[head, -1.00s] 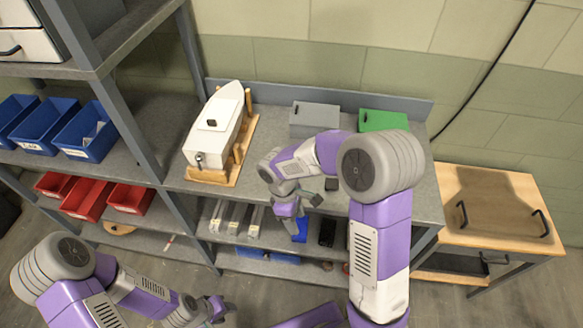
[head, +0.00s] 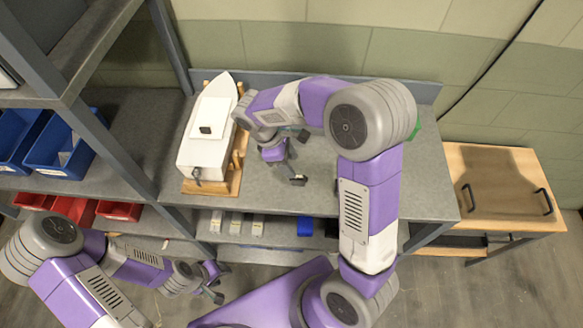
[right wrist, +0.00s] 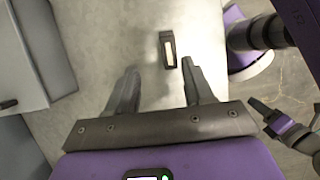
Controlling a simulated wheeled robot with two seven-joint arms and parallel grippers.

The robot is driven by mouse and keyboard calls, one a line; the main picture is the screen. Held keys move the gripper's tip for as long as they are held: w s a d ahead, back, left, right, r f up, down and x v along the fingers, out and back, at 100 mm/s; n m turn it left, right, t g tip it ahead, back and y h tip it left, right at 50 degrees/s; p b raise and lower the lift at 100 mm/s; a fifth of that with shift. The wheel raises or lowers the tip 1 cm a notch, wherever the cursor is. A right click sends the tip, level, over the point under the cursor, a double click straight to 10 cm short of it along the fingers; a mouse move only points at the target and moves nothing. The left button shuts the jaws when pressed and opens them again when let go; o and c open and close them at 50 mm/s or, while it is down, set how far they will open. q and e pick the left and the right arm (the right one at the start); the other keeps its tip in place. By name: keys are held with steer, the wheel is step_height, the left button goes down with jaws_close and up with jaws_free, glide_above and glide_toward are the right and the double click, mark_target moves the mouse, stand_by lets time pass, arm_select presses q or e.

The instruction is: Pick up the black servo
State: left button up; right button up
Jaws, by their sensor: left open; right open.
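The black servo (right wrist: 168,50) lies on the grey bench (right wrist: 95,35) in the right wrist view, a small dark block with a pale face. It is just beyond the tips of my right gripper (right wrist: 160,68), roughly in line with the gap between the fingers and not touching them. In the head view my right gripper (head: 300,158) is open and empty over the bench, right of the boat; there my right arm seems to hide the servo. My left gripper (head: 221,284) is open and empty in front of the bench.
A white model boat (head: 206,145) stands on a wooden stand (head: 222,187) at the bench's left. A green box (head: 415,130) shows behind my right arm. Blue bins (head: 62,148) and red bins (head: 120,210) fill the left shelves. A wooden table (head: 505,185) stands at right.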

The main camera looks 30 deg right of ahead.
mark_target(299, 177)
steer(key=s+f, duration=0.1)
steer(key=s+d+f, duration=0.1)
steer(key=f, duration=0.1)
steer(key=shift+s, duration=0.25)
steer(key=shift+d+f+b, duration=0.2)
steer(key=shift+f+b, duration=0.1)
steer(key=shift+f, duration=0.85)
steer(key=shift+s+d+f, duration=0.15)
steer(key=shift+f, duration=0.25)
arm_select(q)
steer(key=shift+s+f, duration=0.3)
steer(key=shift+s, duration=0.2)
arm_select(e)
jaws_close()
steer(key=shift+r, duration=0.1)
